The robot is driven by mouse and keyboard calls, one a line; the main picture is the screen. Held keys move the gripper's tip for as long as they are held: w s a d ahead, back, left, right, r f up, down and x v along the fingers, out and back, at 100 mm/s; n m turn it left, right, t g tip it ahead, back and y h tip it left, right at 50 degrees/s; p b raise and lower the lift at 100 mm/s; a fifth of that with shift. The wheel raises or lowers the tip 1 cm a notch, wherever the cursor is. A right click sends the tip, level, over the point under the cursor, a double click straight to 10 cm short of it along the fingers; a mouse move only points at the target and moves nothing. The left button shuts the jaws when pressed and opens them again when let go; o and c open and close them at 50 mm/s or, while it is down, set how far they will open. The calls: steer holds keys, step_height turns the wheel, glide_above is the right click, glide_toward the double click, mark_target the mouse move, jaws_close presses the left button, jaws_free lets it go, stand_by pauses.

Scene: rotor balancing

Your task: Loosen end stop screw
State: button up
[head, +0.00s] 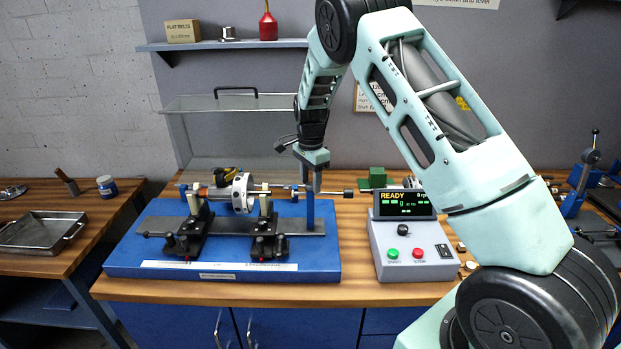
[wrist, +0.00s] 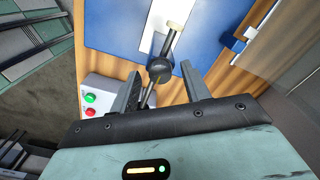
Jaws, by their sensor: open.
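The end stop is a blue upright post (head: 310,213) at the right end of the balancing stand. A thin horizontal rod passes by its top and ends in a small dark knob (head: 348,193), which I take as the end stop screw. My gripper (head: 316,187) points down from above, close to the post top and left of the knob. In the wrist view my gripper (wrist: 163,88) is open, with a finger on each side of a thin rod. A dark round part (wrist: 159,70) shows just beyond the fingertips. Whether a finger touches the rod cannot be told.
The rotor (head: 242,192) rests on two black pedestals on a blue base (head: 130,262). A grey control box (head: 412,258) reading READY, with green and red buttons, stands to the right. A raised clear guard (head: 235,104) is behind. A metal tray (head: 40,235) lies on the left table.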

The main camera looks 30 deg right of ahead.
steer(key=c, duration=1)
